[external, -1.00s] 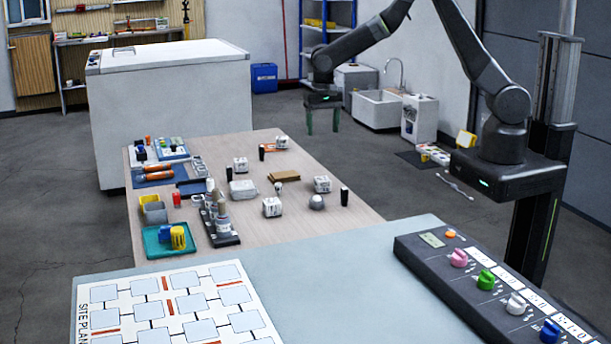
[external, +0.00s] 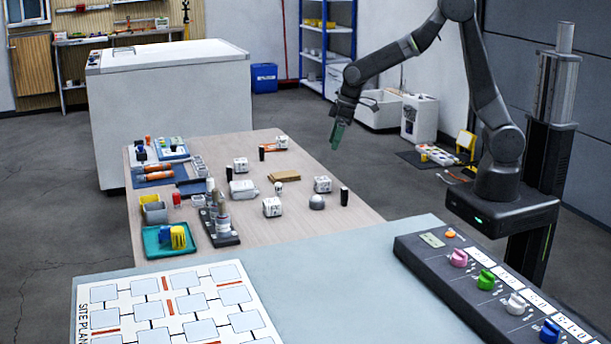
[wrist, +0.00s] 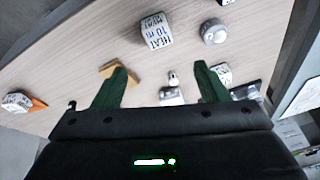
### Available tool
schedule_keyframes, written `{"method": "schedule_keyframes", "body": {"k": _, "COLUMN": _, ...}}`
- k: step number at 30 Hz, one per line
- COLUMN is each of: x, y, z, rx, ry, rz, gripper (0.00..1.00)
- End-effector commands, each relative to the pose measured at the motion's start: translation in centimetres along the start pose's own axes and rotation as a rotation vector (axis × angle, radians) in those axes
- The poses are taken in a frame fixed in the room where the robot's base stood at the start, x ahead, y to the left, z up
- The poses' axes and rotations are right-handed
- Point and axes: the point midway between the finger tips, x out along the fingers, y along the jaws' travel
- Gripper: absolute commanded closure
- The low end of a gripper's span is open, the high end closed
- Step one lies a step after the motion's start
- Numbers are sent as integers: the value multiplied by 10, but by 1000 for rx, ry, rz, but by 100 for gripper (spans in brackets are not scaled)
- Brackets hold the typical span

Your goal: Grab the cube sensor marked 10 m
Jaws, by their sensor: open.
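The cube sensor marked 10 m (wrist: 155,30) is white with dark print reading "HEAT 10 m" in the wrist view. It stands on the wooden table, beyond my fingertips. In the external view it appears to be the white cube (external: 322,184) near the table's right edge, between the brown block and the dome. My gripper (external: 336,136) is open and empty, tilted, above and beyond the table's right edge. Its two green fingers also show in the wrist view (wrist: 160,70), spread apart and not touching anything.
A grey dome sensor (external: 317,202) and a black cylinder (external: 344,196) stand near the cube. A brown block (external: 285,177), a small white cylinder (external: 279,188) and another white cube (external: 271,207) lie to its left. The table (external: 330,220) has bare wood between them.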

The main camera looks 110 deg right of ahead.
Motion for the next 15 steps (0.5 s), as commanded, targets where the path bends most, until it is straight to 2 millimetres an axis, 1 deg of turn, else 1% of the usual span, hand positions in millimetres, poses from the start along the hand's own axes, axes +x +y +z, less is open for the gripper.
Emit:
{"method": "schedule_keyframes", "body": {"k": 1, "x": 8, "y": 2, "z": 6, "rx": -59, "ry": 17, "rz": -1, "gripper": 33}}
{"method": "schedule_keyframes", "body": {"k": 3, "x": 8, "y": 3, "z": 9, "rx": -142, "ry": 40, "rz": 0, "gripper": 33}}
{"method": "schedule_keyframes", "body": {"k": 6, "x": 8, "y": 4, "z": 13, "rx": -222, "ry": 59, "rz": 1, "gripper": 33}}
{"method": "schedule_keyframes", "body": {"k": 9, "x": 9, "y": 4, "z": 14, "rx": -264, "ry": 69, "rz": 3, "gripper": 33}}
{"method": "schedule_keyframes", "body": {"k": 11, "x": 13, "y": 4, "z": 14, "rx": -273, "ry": 69, "rz": 3, "gripper": 33}}
{"method": "schedule_keyframes", "body": {"k": 14, "x": 27, "y": 4, "z": 13, "rx": -275, "ry": 67, "rz": 2, "gripper": 33}}
{"method": "schedule_keyframes", "body": {"k": 15, "x": 34, "y": 4, "z": 13, "rx": -275, "ry": 66, "rz": 2, "gripper": 33}}
